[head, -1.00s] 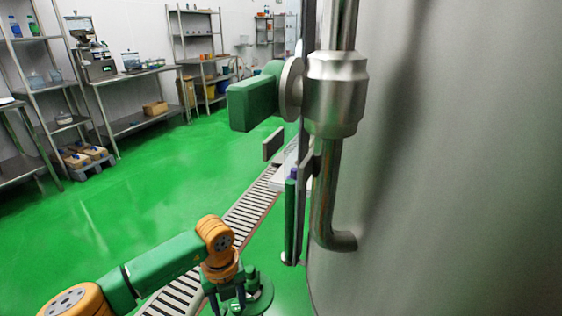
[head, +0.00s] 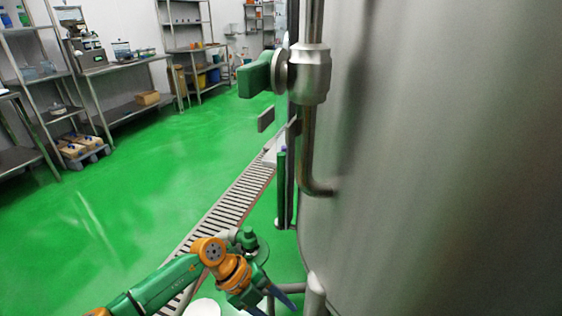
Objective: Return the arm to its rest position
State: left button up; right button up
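My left arm, green with orange joints, reaches in from the bottom left. Its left gripper (head: 279,308) is at the bottom centre, beside the lower part of the big steel tank (head: 450,170). Its two dark blue fingers stand apart, and I see nothing between them. My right arm and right gripper are not in view.
A steel pipe with a valve (head: 311,75) and green handle (head: 254,78) runs down the tank's left side. A floor drain grate (head: 228,205) passes behind my arm. Green floor (head: 130,200) is clear at left. Shelves (head: 186,50) and a steel table (head: 125,68) stand along the wall.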

pick_arm(q)
jog(key=w+d+r+n+t+h+p, duration=0.1)
jog(key=d+r+n+t+h+p, duration=0.1)
jog(key=d+r+n+t+h, duration=0.25)
jog(key=w+a+f+n+t+y+p, duration=0.25)
jog(key=a+f+n+t+y, duration=0.4)
jog(key=a+f+n, duration=0.65)
jog(key=s+a+f+n+g+y+p, duration=0.1)
jog(key=s+a+f+n+y, duration=0.15)
jog(key=s+f+n, duration=0.35)
jog(key=s+a+f+n+g+y+p, duration=0.1)
jog(key=s+a+f, duration=0.2)
jog(key=s+f, duration=0.35)
jog(key=s+a+f+n+g+y, duration=0.1)
jog(key=s+a+n+g, duration=0.1)
jog(key=s, duration=0.9)
jog(key=s+a+f+n+g+y+p, duration=0.1)
jog(key=s+g, duration=0.3)
jog(key=s, duration=0.7)
jog(key=shift+a+f+n, duration=0.35)
jog(key=shift+a+f, duration=0.25)
jog(key=shift+f, duration=0.15)
jog(key=shift+w, duration=0.15)
